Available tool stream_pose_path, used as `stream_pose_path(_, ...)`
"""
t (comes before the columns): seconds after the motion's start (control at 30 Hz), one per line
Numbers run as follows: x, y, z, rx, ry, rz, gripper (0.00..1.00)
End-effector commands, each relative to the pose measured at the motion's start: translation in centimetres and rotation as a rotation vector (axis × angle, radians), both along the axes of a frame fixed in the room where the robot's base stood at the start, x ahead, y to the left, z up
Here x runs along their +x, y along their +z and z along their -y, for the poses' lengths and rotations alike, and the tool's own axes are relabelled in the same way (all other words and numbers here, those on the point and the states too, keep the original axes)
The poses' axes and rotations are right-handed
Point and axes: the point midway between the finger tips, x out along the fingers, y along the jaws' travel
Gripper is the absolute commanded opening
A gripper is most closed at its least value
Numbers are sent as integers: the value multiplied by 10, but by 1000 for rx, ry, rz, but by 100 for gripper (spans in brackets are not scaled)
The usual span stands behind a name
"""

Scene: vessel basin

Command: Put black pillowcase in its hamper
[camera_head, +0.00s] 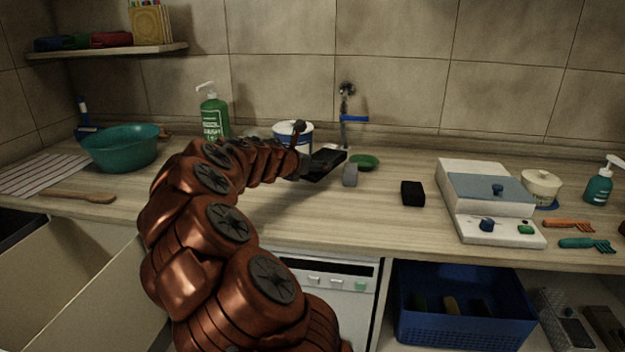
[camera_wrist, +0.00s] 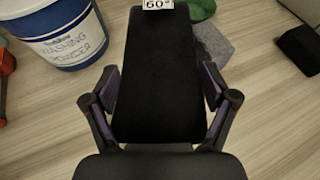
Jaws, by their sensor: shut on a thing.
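My gripper (camera_wrist: 160,92) is shut on a black folded cloth, the black pillowcase (camera_wrist: 158,60), with a white "60°" tag at its far end. In the head view the pillowcase (camera_head: 326,164) is at the end of my arm, over the counter; its height above the counter is hard to tell. Pale open bins (camera_head: 75,265) stand below the counter at the left, partly behind my arm. A blue basket (camera_head: 465,333) is under the counter at the right. I cannot tell which is the pillowcase's hamper.
A grey cloth (camera_head: 350,174), a green dish (camera_head: 363,161) and a washing powder tub (camera_wrist: 60,35) are close to the pillowcase. A black block (camera_head: 412,193) and a white scale-like device (camera_head: 488,200) are to the right. A teal basin (camera_head: 120,150) stands left.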

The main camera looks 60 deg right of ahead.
Motion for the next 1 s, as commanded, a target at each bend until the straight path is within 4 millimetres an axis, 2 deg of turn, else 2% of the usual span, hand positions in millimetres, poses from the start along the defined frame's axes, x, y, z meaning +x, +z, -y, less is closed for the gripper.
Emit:
stream_pose_path(0.23,1,-14,-1,0,1,-1,40)
stream_pose_path(0.5,3,-44,-1,-2,6,0,40)
stream_pose_path(0.9,3,-48,-1,-1,6,1,40)
stream_pose_path(0.93,3,-48,-1,-1,6,1,87)
stream_pose_path(1.0,3,-48,-1,-1,5,1,94)
